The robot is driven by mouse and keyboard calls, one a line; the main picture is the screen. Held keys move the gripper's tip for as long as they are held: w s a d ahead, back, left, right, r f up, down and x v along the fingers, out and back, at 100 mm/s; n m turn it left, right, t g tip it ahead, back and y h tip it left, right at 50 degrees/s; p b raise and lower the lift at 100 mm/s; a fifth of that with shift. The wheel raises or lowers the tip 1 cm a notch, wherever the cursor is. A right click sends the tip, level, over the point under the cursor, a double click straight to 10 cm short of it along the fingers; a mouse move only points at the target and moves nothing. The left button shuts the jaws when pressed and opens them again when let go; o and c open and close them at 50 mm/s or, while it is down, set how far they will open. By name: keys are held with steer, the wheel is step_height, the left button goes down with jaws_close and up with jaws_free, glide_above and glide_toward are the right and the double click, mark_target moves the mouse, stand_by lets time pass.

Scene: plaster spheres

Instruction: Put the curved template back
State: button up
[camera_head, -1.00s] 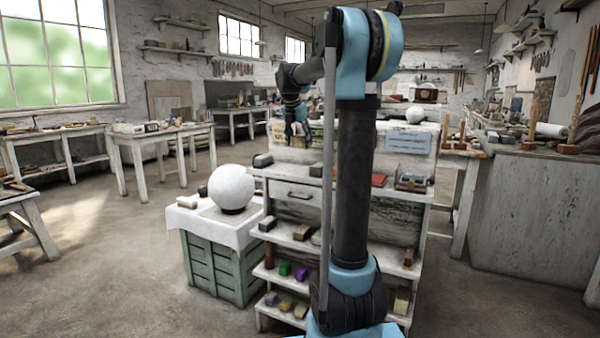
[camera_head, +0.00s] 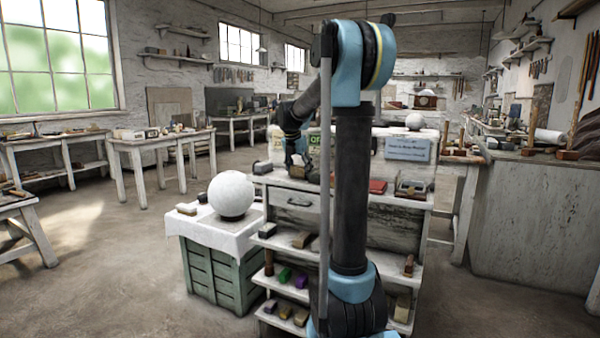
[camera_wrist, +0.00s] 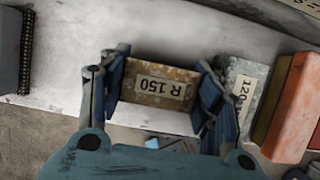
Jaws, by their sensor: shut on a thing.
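My gripper (camera_head: 298,166) is low over the worn white top of the shelf unit (camera_head: 345,198). In the wrist view my gripper (camera_wrist: 158,100) has its two dark blue fingers on either side of a brown mottled block labelled "R 150" (camera_wrist: 158,82), and is shut on it. The block lies at or just above the pale top (camera_wrist: 70,75), near its edge; I cannot tell if it touches. Its curve cannot be made out. In the head view my arm hides part of the unit, and the block cannot be picked out.
Right of the fingers are a grey block labelled "120" (camera_wrist: 243,88) and an orange block (camera_wrist: 292,108). A dark bound item (camera_wrist: 14,55) lies at left. A white sphere (camera_head: 231,193) rests on a cloth-covered green crate (camera_head: 210,268). Lower shelves hold several small blocks.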

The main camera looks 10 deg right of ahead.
steer(key=o, duration=0.8)
steer(key=v, duration=1.2)
steer(key=s+d+f+m, duration=0.1)
steer(key=s+f+m, duration=0.35)
steer(key=s, duration=0.25)
steer(key=s+d+f+m+g+y, duration=0.1)
steer(key=s+f+m, duration=0.2)
steer(key=s+m, duration=0.3)
steer(key=s+d+f+m, duration=0.1)
steer(key=s+f+m, duration=0.25)
steer(key=s, duration=0.45)
steer(key=s+f+m, duration=0.5)
steer(key=s+f, duration=0.1)
steer(key=s+f+m+y, duration=0.1)
steer(key=s+f+m, duration=0.3)
steer(key=s+f, duration=0.3)
steer(key=s+f+m, duration=0.5)
steer(key=s+f, duration=0.1)
steer(key=shift+s+f+m+g+y, duration=0.2)
steer(key=shift+f+m+g+y, duration=0.1)
steer(key=shift+y, duration=0.1)
